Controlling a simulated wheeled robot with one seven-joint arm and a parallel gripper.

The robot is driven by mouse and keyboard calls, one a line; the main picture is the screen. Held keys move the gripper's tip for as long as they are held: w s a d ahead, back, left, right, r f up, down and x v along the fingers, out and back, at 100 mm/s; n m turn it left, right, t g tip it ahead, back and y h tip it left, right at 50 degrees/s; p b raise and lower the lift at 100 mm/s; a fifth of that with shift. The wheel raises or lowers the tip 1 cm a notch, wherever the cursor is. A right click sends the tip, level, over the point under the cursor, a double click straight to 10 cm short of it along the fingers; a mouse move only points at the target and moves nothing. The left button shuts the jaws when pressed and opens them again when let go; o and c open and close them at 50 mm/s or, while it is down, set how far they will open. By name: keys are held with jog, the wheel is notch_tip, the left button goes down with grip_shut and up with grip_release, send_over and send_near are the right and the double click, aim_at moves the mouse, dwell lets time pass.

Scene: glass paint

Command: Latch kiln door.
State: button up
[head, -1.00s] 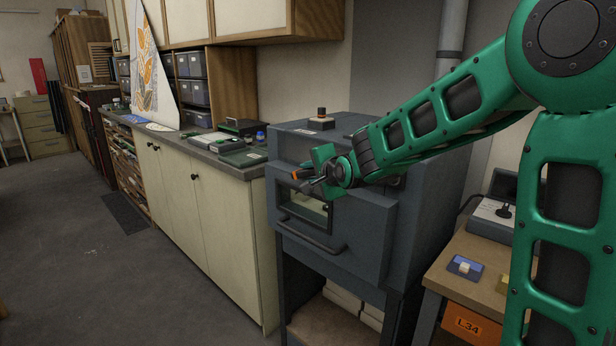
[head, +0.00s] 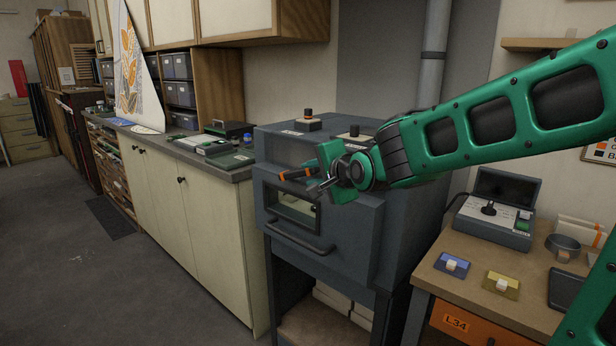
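The kiln (head: 345,235) is a dark blue-grey box on a stand, in the middle of the head view. Its door faces front-left and looks closed, with a small window (head: 292,208) and a bar handle (head: 300,243) below it. An orange and black lever (head: 297,173) shows at the upper part of the door. My gripper (head: 318,186) is at the upper right of the window, right beside this lever. Its green body hides part of the door's upper edge. I cannot tell whether the fingers touch or hold the lever.
A cream cabinet with a grey counter (head: 190,150) stands left of the kiln. On the right is a wooden table (head: 480,310) with a control box (head: 495,215) and blue and yellow switch blocks. Knobbed fittings sit on the kiln top.

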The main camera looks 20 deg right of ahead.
jog(key=shift+w+a+r, duration=0.1)
jog(key=shift+w, duration=0.05)
grip_shut()
jog(key=shift+w+a+r+n+y, duration=0.15)
jog(key=shift+w+n+y, duration=0.15)
jog(key=shift+n, duration=0.2)
notch_tip(320, 180, up, 8)
jog(key=n+g+y, duration=0.3)
jog(key=n+g, duration=0.1)
jog(key=n, duration=1.5)
send_over(298, 173)
jog(key=s+d, duration=0.1)
jog(key=d, duration=0.1)
jog(key=shift+s+a, duration=0.1)
jog(key=shift+a, duration=0.05)
jog(key=shift+d+n+g, duration=0.3)
jog(key=shift+d+n, duration=0.15)
jog(key=shift+n, duration=0.05)
jog(key=x, duration=1)
jog(key=shift+a+r, duration=0.1)
jog(key=shift+r, duration=0.05)
jog(key=shift+s+d+f, duration=0.15)
jog(key=shift+s+f, duration=0.05)
jog(key=shift+f, duration=0.3)
jog(key=shift+s+d+f, duration=0.15)
jog(key=shift+s+f, duration=0.05)
jog(key=shift+f, duration=0.3)
jog(key=shift+s+d+f, duration=0.15)
jog(key=shift+s+f, duration=0.1)
jog(key=shift+f, duration=0.55)
